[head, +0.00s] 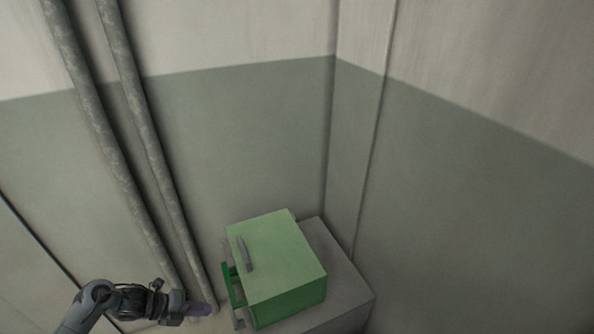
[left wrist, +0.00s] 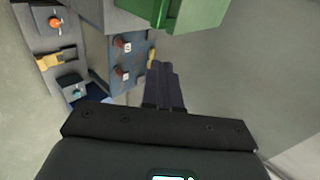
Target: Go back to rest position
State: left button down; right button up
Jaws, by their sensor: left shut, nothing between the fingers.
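My left gripper (head: 200,309) is at the bottom left of the head view, just left of a green box-shaped oven (head: 285,260) and apart from it. In the left wrist view the two dark fingers (left wrist: 164,86) lie together, shut and empty. The green oven has a grey handle (head: 244,254) on its top and an opening with darker green edges on its left side. Part of the green oven also shows at the top of the left wrist view (left wrist: 185,14). My right gripper is not in either view.
The oven stands on a grey block (head: 345,290) in the room's corner. Two pipes (head: 150,150) run along the wall behind my left arm. The left wrist view shows a blue panel with red knobs (left wrist: 122,60) and a grey panel with an orange knob (left wrist: 56,22).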

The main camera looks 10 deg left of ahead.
pick_arm(q)
jog(key=s+d+f+g, duration=0.1)
jog(key=s+d+f, duration=0.3)
jog(key=s+f, duration=0.3)
jog(key=s+d+f+n+t, duration=0.1)
jog(key=s+d+f+n, duration=0.15)
jog(key=s+d, duration=0.6)
jog(key=s+d+f+n, duration=0.25)
jog(key=s+d, duration=0.35)
jog(key=d, duration=0.5)
jog(key=s+a+r+n+g+y, duration=0.1)
jog(key=s+a+r+n+y, duration=0.25)
jog(key=a+r+n, duration=0.6)
jog(key=s+a+r+n+y, duration=0.35)
jog(key=r+n+y, duration=0.2)
jog(key=n, duration=0.75)
notch_tip(320, 180, up, 37)
jog(key=p, duration=3.6)
jog(key=shift+w+f+p, duration=0.2)
jog(key=shift+w+p, duration=0.1)
jog(key=shift+w, duration=0.1)
